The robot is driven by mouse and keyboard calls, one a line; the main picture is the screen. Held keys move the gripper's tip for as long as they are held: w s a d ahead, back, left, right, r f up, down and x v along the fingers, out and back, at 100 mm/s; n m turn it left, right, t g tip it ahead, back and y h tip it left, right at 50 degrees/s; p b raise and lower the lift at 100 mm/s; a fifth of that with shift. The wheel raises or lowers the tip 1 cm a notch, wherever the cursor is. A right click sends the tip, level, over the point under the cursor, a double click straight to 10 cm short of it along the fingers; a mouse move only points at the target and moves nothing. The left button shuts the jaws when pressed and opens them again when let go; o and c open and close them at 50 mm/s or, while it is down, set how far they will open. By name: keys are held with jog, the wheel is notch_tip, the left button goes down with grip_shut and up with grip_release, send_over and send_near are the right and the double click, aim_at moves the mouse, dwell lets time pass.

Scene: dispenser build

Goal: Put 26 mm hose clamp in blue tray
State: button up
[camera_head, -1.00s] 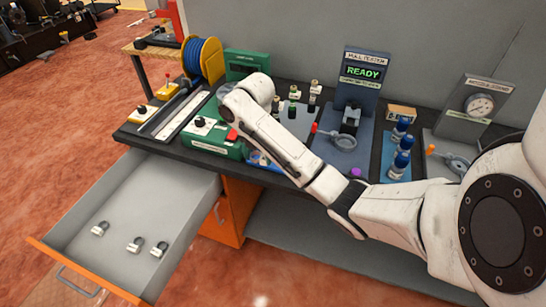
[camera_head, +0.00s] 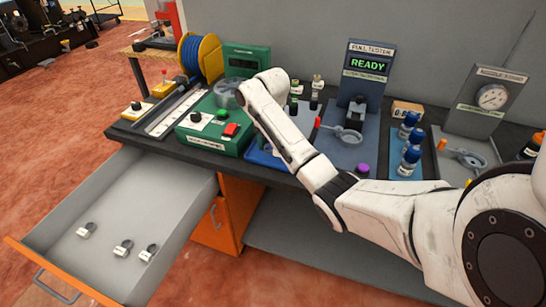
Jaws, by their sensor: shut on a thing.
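Three small hose clamps, each with a white tag, lie in the open drawer: one at the left (camera_head: 87,230), one in the middle (camera_head: 123,248) and one at the right (camera_head: 148,252). Their sizes cannot be read. The blue tray (camera_head: 262,156) is on the bench, right of the green box with the red button, and my arm covers much of it. My arm reaches over the bench from the right, its far end above the area behind that box. My gripper is hidden behind my own arm, so what it holds does not show.
The drawer (camera_head: 180,185) stands open at the left front. The green box (camera_head: 215,130), the pull tester (camera_head: 368,75), blue-capped bottles (camera_head: 410,140) and a gauge stand (camera_head: 490,100) crowd the bench. A blue hose reel (camera_head: 192,57) stands at the back left.

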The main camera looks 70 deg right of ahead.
aim_at(273, 152)
jog(key=shift+d+f, duration=0.2)
jog(key=shift+d, duration=0.05)
jog(key=shift+d+f+p, duration=0.1)
jog(key=shift+f+p, duration=0.3)
jog(key=shift+f, duration=1.3)
jog(key=shift+f, duration=0.15)
jog(key=o, duration=1.1)
jog(key=shift+c, duration=0.2)
notch_tip(273, 152, up, 11)
jog(key=p, duration=0.3)
jog(key=shift+p, duration=0.3)
jog(key=shift+r+p, duration=0.55)
jog(key=shift+r, duration=0.15)
